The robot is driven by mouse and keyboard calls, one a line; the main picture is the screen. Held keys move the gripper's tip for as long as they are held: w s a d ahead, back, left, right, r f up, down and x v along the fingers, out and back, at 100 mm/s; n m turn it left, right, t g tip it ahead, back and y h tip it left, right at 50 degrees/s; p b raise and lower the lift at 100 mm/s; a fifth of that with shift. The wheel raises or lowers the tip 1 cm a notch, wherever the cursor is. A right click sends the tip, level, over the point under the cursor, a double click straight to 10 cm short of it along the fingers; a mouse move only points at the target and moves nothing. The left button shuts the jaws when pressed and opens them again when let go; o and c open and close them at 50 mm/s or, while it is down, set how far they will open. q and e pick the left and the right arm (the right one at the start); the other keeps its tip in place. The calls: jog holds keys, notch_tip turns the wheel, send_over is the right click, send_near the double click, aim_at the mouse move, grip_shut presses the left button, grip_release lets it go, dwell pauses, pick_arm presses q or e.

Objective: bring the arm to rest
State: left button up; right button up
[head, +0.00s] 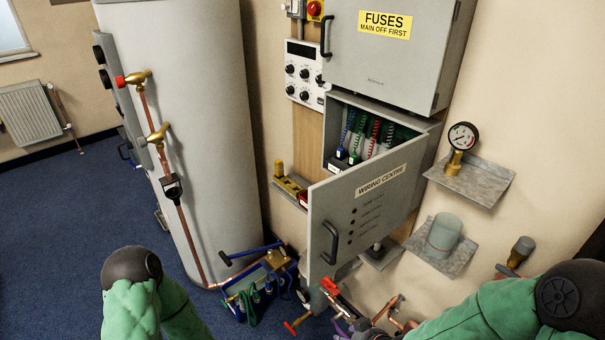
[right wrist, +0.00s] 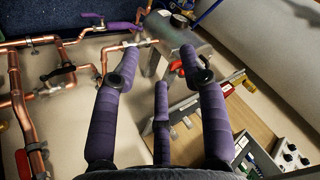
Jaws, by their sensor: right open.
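My right gripper (right wrist: 140,45) is open in the right wrist view, its purple fingers spread with nothing held between them. In the head view only a small purple part of it (head: 362,328) shows at the bottom edge, below the open wiring centre door. My right arm (head: 490,318), in a green sleeve, comes in from the lower right. My left arm (head: 145,300) shows at the lower left; its gripper is out of view. Copper pipes (right wrist: 20,105) of the manifold run at the left of the right wrist view, with a red-handled valve (right wrist: 35,150).
The wiring centre door (head: 365,205) stands open towards me under the fuse box (head: 390,55). A grey cylinder (head: 180,90) stands left, with a blue tool bag (head: 262,295) beside it. Wall shelves hold a gauge (head: 460,142) and a cup (head: 444,232). Blue carpet (head: 60,230) is clear at left.

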pick_arm(q)
jog(key=shift+r, duration=0.2)
pick_arm(e)
jog(key=s+a+f+m+g, duration=0.1)
jog(key=s+f+g, duration=0.2)
jog(key=f, duration=0.6)
jog(key=s+a+f+m+g, duration=0.1)
jog(key=s+f+g, duration=0.1)
jog(key=s+f, duration=0.6)
jog(key=shift+a+f+g, duration=0.3)
jog(key=shift+f+g, duration=0.1)
jog(key=shift+f, duration=0.1)
